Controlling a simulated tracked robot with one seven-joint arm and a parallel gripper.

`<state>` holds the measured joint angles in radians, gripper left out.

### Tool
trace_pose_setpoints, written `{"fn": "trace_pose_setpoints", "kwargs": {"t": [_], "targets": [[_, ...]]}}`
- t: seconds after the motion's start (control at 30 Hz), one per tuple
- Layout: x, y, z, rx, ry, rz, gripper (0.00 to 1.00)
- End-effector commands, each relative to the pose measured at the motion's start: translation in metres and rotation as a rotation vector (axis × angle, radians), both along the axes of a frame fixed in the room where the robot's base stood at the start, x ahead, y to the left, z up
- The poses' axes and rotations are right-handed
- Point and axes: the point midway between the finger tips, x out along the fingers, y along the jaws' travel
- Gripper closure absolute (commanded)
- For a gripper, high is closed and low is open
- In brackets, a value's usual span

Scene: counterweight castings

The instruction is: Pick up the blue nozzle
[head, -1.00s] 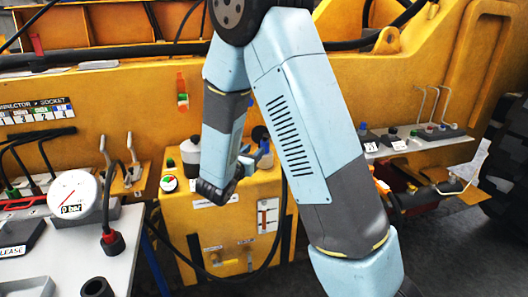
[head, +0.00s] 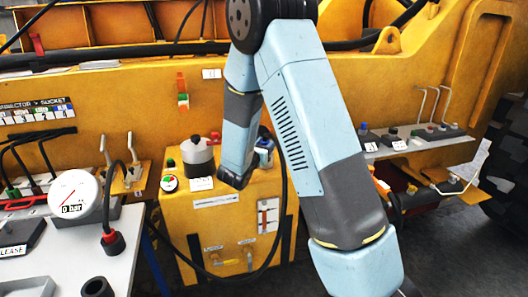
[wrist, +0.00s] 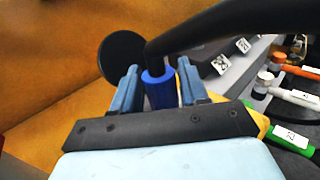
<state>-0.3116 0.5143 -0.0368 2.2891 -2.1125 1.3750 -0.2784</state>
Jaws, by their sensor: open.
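The blue nozzle (wrist: 159,91) shows in the wrist view as a short blue cylinder with a black tube rising from it to the upper right. My gripper (wrist: 158,66) is open, with one pale blue finger on each side of the nozzle. There is a visible gap on the left, and the right finger is close to it; contact cannot be told. In the head view a small blue part (head: 264,151), apparently the nozzle, is at the yellow cabinet's top, partly hidden by my arm. My fingers are not clear there.
The yellow cabinet (head: 205,228) stands below my arm, with a grey canister (head: 198,157) on its top. A bench with a pressure gauge (head: 75,194) is at the left. A shelf with levers (head: 420,137) is at the right. A black disc (wrist: 122,56) is near my left finger.

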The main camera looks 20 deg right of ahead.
Motion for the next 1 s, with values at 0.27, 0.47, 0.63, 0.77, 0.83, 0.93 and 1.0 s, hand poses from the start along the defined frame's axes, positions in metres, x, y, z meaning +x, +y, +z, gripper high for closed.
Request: {"fn": "trace_pose_setpoints", "kwargs": {"t": [0.27,0.47,0.63,0.77,0.83,0.93,1.0], "targets": [[0.0,0.0,0.0,0.0,0.0,0.0,0.73],[0.0,0.0,0.0,0.0,0.0,0.0,0.92],[0.0,0.0,0.0,-0.001,-0.001,0.0,1.0],[0.0,0.0,0.001,-0.001,-0.001,0.0,1.0],[0.0,0.0,0.002,-0.001,-0.001,0.0,1.0],[0.0,0.0,0.007,-0.001,-0.002,0.0,1.0],[0.0,0.0,0.015,0.0,-0.004,-0.001,1.0]]}}
